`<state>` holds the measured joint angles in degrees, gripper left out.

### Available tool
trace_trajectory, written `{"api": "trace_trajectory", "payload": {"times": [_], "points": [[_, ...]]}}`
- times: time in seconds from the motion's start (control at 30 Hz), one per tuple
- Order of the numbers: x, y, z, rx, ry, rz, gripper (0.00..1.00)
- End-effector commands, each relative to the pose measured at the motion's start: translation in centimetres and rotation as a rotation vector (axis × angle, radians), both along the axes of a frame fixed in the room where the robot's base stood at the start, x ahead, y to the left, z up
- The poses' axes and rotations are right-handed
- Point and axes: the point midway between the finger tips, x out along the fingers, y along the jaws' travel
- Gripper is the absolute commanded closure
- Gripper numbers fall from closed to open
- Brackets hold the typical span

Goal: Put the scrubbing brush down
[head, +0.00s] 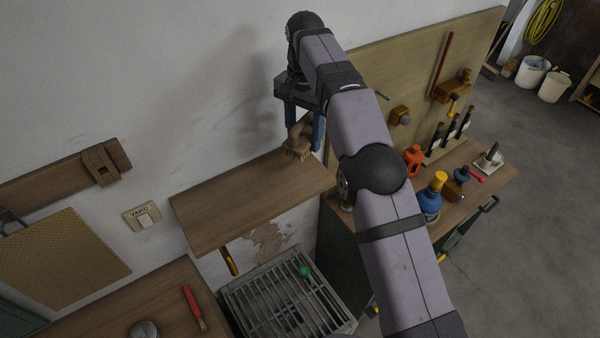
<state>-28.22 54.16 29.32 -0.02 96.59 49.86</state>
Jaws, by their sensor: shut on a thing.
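My gripper (304,128) hangs at the top middle of the head view, pointing down with two blue fingers. It is shut on the scrubbing brush (298,143), a brown brush with its bristles facing down. The brush is over the right back part of a wooden wall shelf (240,205). The bristles are at or very close to the shelf top; I cannot tell whether they touch. The fingers hide part of the brush.
The shelf's left and middle parts are bare. A pegboard (370,75) with tools stands to the right, above a bench with an orange lantern-like object (413,160) and a blue bottle (430,203). A metal grate (285,305) lies below the shelf.

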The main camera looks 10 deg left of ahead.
Motion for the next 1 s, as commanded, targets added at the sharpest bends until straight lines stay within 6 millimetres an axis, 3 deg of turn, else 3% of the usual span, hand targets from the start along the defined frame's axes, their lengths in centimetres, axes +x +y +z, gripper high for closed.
{"api": "trace_trajectory", "payload": {"times": [0.33,0.73,1.0], "points": [[-0.5,0.9,0.4,0.001,-0.001,-0.015,0.76],[-0.5,0.9,-4.1,-0.001,0.001,-0.015,0.76],[-0.4,0.9,-5.2,0.001,-0.003,-0.014,0.76]]}}
